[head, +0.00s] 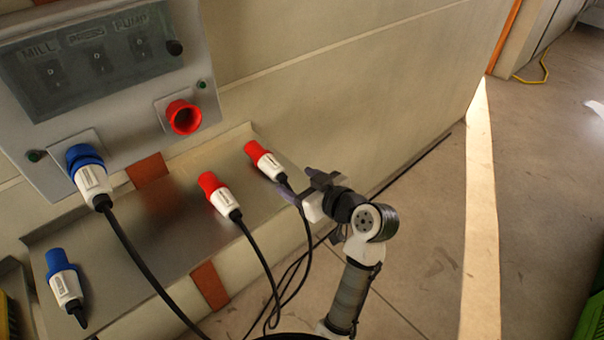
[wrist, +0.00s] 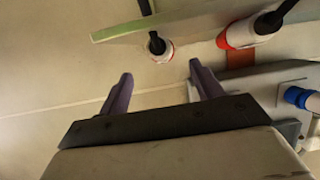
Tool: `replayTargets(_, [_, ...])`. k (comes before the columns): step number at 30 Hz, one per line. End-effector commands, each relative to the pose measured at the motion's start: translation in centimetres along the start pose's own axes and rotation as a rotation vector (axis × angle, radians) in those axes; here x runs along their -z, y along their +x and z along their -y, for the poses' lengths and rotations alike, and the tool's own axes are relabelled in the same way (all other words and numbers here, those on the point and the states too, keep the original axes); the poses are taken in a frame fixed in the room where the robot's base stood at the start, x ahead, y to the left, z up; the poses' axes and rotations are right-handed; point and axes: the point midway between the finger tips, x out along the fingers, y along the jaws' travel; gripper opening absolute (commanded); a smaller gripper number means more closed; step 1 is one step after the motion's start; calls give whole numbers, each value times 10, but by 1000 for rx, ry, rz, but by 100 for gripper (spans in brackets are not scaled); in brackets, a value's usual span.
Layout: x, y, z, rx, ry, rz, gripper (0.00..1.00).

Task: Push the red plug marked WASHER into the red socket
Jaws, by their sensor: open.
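A red socket (head: 184,117) faces outward, empty, at the lower right of the grey panel. My gripper (head: 298,182) is open and empty, just right of the right plug's cable end. In the wrist view, the open fingers (wrist: 160,70) point toward that plug (wrist: 160,48), which lies beyond the fingertips; the other plug (wrist: 240,34) is to its right.
A blue plug (head: 90,178) sits in the panel's blue socket, its cable hanging across the shelf (head: 150,222). The panel (head: 195,55) carries switches and a black knob.

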Motion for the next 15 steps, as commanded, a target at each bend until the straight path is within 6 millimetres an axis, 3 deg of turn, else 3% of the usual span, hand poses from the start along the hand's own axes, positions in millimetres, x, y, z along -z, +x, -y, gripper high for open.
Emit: replayTargets(15, [-1, 52, 0, 3, -2, 0, 65])
